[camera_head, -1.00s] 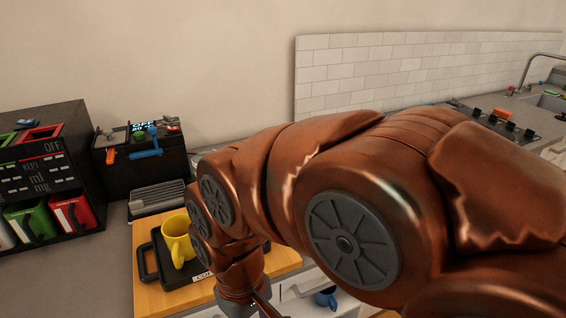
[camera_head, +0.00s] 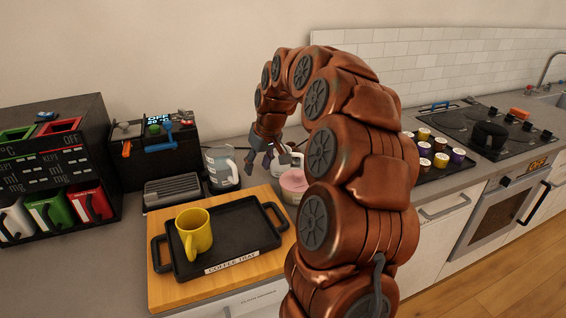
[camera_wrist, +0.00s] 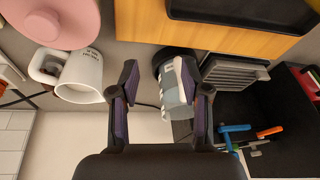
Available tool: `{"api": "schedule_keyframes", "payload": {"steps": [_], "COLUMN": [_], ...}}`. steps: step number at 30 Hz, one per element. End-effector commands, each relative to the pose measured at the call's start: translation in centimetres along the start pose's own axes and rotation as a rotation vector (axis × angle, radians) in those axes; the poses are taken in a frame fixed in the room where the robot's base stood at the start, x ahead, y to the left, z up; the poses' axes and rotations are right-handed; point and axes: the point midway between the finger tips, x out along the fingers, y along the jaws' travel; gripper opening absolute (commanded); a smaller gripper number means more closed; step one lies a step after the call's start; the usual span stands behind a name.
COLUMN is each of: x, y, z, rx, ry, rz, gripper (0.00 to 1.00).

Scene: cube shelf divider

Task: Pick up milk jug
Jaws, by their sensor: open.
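A grey-and-white jug (camera_head: 221,170) stands at the back of the counter beside the grey slotted rack. In the wrist view this jug (camera_wrist: 174,88) appears between my open fingers, nearer the right one; I cannot tell its distance. A white vessel with small print (camera_wrist: 80,78) lies left of the fingers in the wrist view; it is partly hidden behind my gripper in the head view (camera_head: 289,161). My gripper (camera_head: 262,160) is open and empty above the counter between them.
A pink-topped container (camera_head: 294,182) stands close by the white vessel. A black coffee tray (camera_head: 235,218) with a yellow mug (camera_head: 194,232) rests on a wooden board. The slotted rack (camera_head: 172,190) and a black machine (camera_head: 150,150) stand left of the grey-and-white jug.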

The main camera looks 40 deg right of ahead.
Motion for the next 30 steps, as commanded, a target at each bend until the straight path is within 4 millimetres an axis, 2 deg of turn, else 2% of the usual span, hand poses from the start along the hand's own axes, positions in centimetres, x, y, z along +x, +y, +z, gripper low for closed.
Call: {"api": "schedule_keyframes", "payload": {"steps": [1,6,9,12,17,24,30], "x": [0.4,1.4,1.6,1.8,2.1,4.3,5.3], "y": [2.8,11.1,15.0,17.7,19.5,19.9,20.2], "z": [-0.8,-2.2,-2.2,-2.0,-1.8,-1.9,-1.9], "rx": [0.026,0.092,0.121,0.141,0.154,0.154,0.154], "ry": [0.015,0.066,0.085,0.096,0.103,0.098,0.100], "rz": [0.016,0.075,0.108,0.132,0.150,0.148,0.148], "gripper": [0.47,0.47,0.47,0.47,0.47,0.47,0.47]}}
